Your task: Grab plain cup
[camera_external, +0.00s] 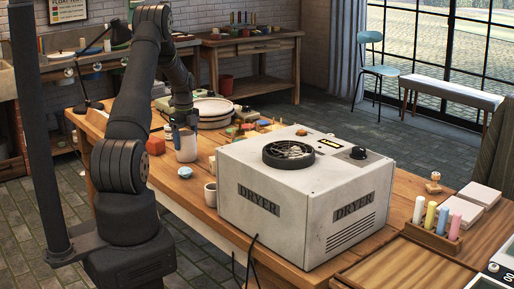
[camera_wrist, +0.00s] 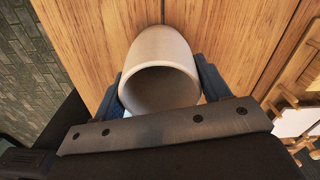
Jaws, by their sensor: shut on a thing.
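A plain pale cup (camera_external: 187,147) is at my gripper on the wooden table, left of the dryer, in the external view. In the wrist view the cup (camera_wrist: 162,62) shows its open mouth toward the camera, with the blue fingers of my gripper (camera_wrist: 160,92) on both sides of it. My gripper (camera_external: 182,124) is shut on the cup near its upper part. Whether its base touches the table I cannot tell. Another small pale cup (camera_external: 210,194) stands by the dryer's left corner.
The large white dryer (camera_external: 240,195) stands right of the held cup. A blue round piece (camera_external: 185,172) and an orange block (camera_external: 156,146) lie close by. Stacked plates (camera_external: 212,108) are behind. A rack of coloured sticks (camera_external: 433,239) is at the right.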

